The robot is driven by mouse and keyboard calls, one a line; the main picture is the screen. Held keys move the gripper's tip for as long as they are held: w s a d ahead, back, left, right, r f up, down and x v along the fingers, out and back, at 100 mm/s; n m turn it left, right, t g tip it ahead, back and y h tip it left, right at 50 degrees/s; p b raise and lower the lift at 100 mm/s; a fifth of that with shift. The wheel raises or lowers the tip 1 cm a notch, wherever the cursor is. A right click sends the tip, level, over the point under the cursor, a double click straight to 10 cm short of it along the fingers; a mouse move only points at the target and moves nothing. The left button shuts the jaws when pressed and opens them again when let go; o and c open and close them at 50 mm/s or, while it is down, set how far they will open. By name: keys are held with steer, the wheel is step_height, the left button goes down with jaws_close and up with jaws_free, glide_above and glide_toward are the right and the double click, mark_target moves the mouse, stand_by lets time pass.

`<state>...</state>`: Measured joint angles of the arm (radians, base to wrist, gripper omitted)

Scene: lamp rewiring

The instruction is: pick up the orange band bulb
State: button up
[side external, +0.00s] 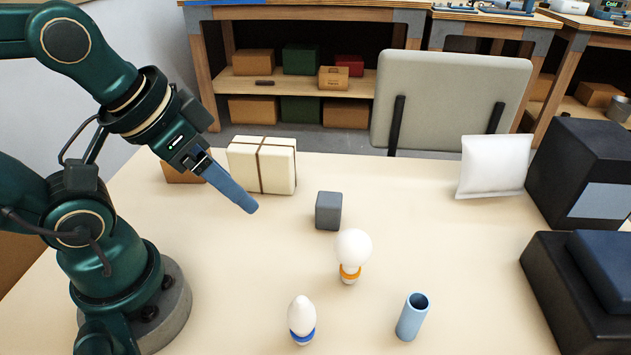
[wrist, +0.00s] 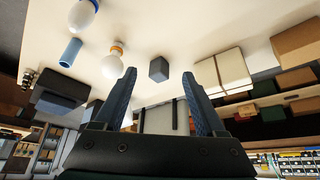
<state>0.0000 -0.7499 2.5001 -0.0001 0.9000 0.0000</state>
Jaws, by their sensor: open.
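The orange band bulb (side external: 353,255) stands upright on the table, with a round white globe above an orange band. In the wrist view the orange band bulb (wrist: 112,66) shows left of my fingers, apart from them. A second bulb with a blue band (side external: 302,319) stands nearer the front, and it also shows in the wrist view (wrist: 82,15). My gripper (side external: 250,207) is above the table at the left, away from both bulbs. In the wrist view my gripper (wrist: 160,78) has its two blue fingers spread, with nothing between them.
A grey block (side external: 328,211) stands behind the bulb and a blue open tube (side external: 411,318) to its front right. A cream strapped box (side external: 263,166) is behind my gripper. A white pouch (side external: 494,166) and dark boxes (side external: 590,165) are at right. Table between gripper and bulb is clear.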

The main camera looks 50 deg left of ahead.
steer(key=shift+o, duration=1.2)
